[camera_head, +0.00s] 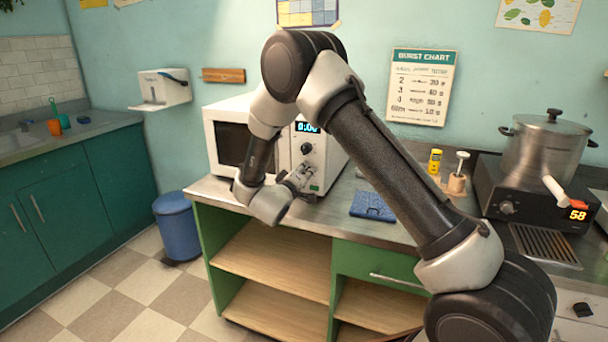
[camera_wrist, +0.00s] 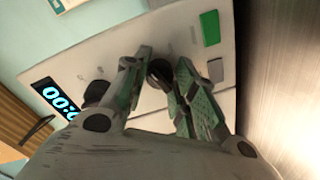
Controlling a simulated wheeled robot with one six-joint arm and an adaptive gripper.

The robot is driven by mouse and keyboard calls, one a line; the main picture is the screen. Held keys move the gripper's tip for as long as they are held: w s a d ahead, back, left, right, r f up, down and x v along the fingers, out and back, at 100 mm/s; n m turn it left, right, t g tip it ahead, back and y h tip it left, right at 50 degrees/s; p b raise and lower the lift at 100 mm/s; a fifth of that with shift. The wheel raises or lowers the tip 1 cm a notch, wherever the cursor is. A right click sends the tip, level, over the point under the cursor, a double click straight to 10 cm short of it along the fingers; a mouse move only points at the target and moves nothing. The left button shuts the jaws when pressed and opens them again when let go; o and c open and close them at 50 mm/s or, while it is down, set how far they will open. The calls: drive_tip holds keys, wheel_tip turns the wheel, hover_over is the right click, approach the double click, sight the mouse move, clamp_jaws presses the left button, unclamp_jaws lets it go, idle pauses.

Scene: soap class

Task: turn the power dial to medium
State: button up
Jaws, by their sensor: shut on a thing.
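A white microwave (camera_head: 228,112) stands on the counter, its control panel facing me with a lit display (camera_head: 307,127) above two dark round dials. The upper dial (camera_head: 307,148) is clear in the head view and partly behind a finger in the wrist view (camera_wrist: 97,92). My gripper (camera_head: 302,174) is at the lower part of the panel. In the wrist view my gripper (camera_wrist: 159,66) has its fingers on both sides of the lower dial (camera_wrist: 160,74), shut on it. I cannot read labels by the dials, nor tell the setting of the held one.
A green button (camera_wrist: 210,28) sits close beside the fingers, low on the panel. A blue folded cloth (camera_head: 372,206) lies on the counter to the right. A pot (camera_head: 548,148) stands on a hot plate farther right. A blue bin (camera_head: 178,228) stands on the floor at left.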

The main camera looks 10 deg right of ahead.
drive_tip(key=o, duration=1)
drive_tip(key=shift+o, duration=0.2)
drive_tip(key=shift+s, duration=0.1)
drive_tip(key=v, duration=1.2)
